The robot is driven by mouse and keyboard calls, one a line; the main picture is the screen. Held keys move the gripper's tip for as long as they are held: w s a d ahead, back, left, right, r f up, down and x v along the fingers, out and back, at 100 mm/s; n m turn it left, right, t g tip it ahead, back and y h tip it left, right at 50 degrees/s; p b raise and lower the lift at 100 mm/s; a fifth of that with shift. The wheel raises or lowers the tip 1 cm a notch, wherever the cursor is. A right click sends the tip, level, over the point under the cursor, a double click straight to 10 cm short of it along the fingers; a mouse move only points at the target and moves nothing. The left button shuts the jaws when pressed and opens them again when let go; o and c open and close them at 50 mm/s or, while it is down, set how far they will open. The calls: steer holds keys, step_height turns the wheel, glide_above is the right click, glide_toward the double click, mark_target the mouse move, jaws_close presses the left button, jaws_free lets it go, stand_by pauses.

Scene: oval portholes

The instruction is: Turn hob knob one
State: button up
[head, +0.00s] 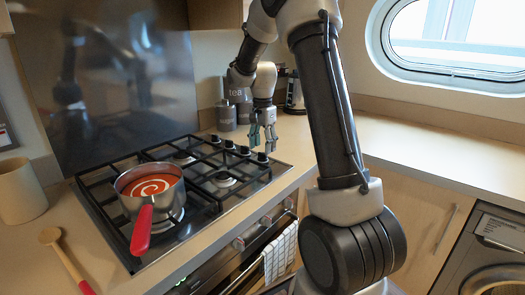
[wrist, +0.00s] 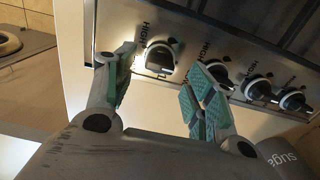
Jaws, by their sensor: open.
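The black gas hob (head: 225,203) is set in the counter, with a row of several black knobs along its right side. The knob at the near end of the row (head: 262,157) lies just below my gripper (head: 262,142). In the wrist view that end knob (wrist: 160,58) shows ahead of and between the fingers of my gripper (wrist: 162,74), beside a "HIGH" mark. My gripper is open, with green pads and nothing held. It looks apart from the knob. The other knobs, such as the second one (wrist: 217,72), run off to the right behind the right finger.
A pot of red soup (head: 150,187) stands on the near burner, its red handle toward the front. A wooden spoon (head: 66,258) and beige pot (head: 20,190) lie left. The right counter is clear.

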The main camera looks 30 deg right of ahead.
mark_target(263, 156)
steer(key=shift+f, duration=1.25)
steer(key=c, duration=1)
steer(key=shift+n, duration=0.3)
steer(key=n, duration=0.6)
steer(key=shift+n, duration=0.3)
steer(key=n, duration=0.6)
steer(key=shift+n, duration=0.4)
